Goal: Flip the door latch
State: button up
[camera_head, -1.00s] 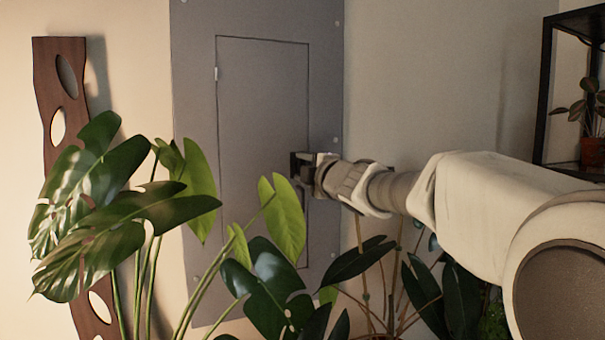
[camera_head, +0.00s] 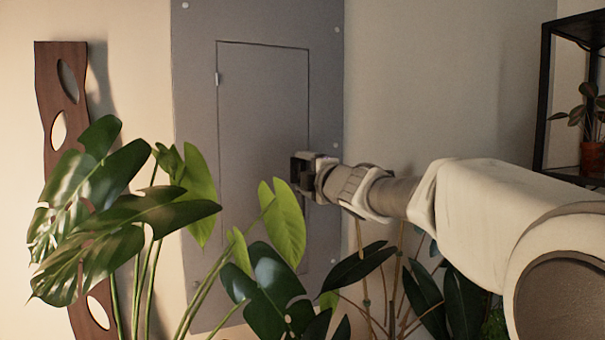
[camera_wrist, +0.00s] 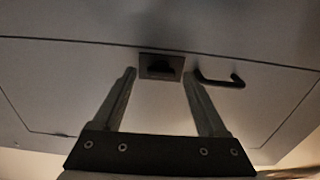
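The grey panel door (camera_head: 262,120) is set flush in a grey wall panel and looks closed. In the wrist view the door (camera_wrist: 90,80) fills most of the picture. The latch (camera_wrist: 161,66), a small dark square fitting, sits near the door's edge, and a dark bar handle (camera_wrist: 220,78) is beside it on the right. My gripper (camera_wrist: 158,75) is open, its two fingers apart with the latch between and just beyond their tips. Nothing is held. In the head view my gripper (camera_head: 300,168) is at the door's right side and hides the latch; contact cannot be told.
Large-leaved plants (camera_head: 120,200) stand in front of the panel at left, and another leafy plant (camera_head: 440,290) is below my arm. A wooden strip with oval holes (camera_head: 62,100) leans on the wall. A black shelf (camera_head: 547,90) holds a potted plant (camera_head: 593,150).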

jog(key=p+v, duration=0.1)
jog(key=v, duration=1.6)
jog(key=shift+s+p, duration=0.2)
jog(key=shift+p, duration=0.1)
jog(key=s+d+f+m+g+h+p, duration=0.25)
jog(key=s+d+m+h, duration=0.2)
jog(key=m, duration=0.35)
jog(key=s+d+f+m+g+h+p, duration=0.1)
jog(key=s+d+f+m+h+p, duration=0.15)
jog(key=d+f+m+h, duration=0.3)
jog(key=s+a+f+m+g+y+p, duration=0.1)
jog(key=s+f+m+g, duration=0.2)
jog(key=s, duration=0.5)
jog(key=s+a+f+m+g+y+p, duration=0.1)
jog(key=s+a+f+m+g+y, duration=0.1)
jog(key=s+f+m+g, duration=0.2)
jog(key=s+f+m, duration=0.2)
jog(key=s, duration=0.2)
jog(key=shift+s+a+f, duration=0.2)
jog(key=shift+a+f, duration=0.1)
jog(key=shift+f, duration=0.1)
jog(key=shift+g, duration=0.25)
